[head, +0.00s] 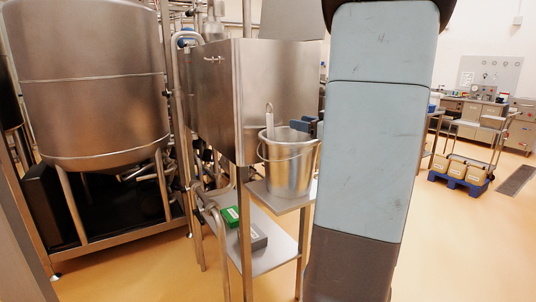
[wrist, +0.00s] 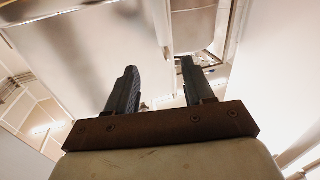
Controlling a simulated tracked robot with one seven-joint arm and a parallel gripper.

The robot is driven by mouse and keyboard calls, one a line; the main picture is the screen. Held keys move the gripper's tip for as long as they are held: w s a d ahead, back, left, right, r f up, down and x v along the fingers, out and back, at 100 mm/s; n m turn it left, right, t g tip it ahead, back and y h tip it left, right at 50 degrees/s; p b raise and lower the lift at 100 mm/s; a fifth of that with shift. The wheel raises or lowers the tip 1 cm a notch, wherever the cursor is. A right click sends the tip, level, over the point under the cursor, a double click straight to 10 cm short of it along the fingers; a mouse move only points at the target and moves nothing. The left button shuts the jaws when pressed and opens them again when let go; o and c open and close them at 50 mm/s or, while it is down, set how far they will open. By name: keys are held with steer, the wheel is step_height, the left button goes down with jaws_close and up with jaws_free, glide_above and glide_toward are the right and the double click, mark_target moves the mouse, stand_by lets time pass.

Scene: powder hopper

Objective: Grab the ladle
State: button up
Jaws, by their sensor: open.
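The ladle (head: 269,121) stands in a steel bucket (head: 288,172). Its light handle rises above the rim at the bucket's back left, and its lower part is hidden inside. My gripper (head: 304,127) shows only as dark blue finger parts at the bucket's right rim, to the right of the ladle handle and apart from it in the picture. The rest is hidden behind my arm. In the wrist view, the two dark fingers of my gripper (wrist: 158,75) are spread apart with nothing between them. I cannot make out the ladle for certain there.
The bucket stands on a steel shelf (head: 262,197). A square steel hopper (head: 215,90) stands right behind it, and a large round tank (head: 90,80) is at left. Green and grey boxes (head: 243,235) lie on the lower shelf.

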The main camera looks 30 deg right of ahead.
mark_target(272, 117)
steer(key=x, duration=1.3)
steer(key=shift+w+a, duration=0.2)
steer(key=shift+a, duration=0.3)
jaws_close()
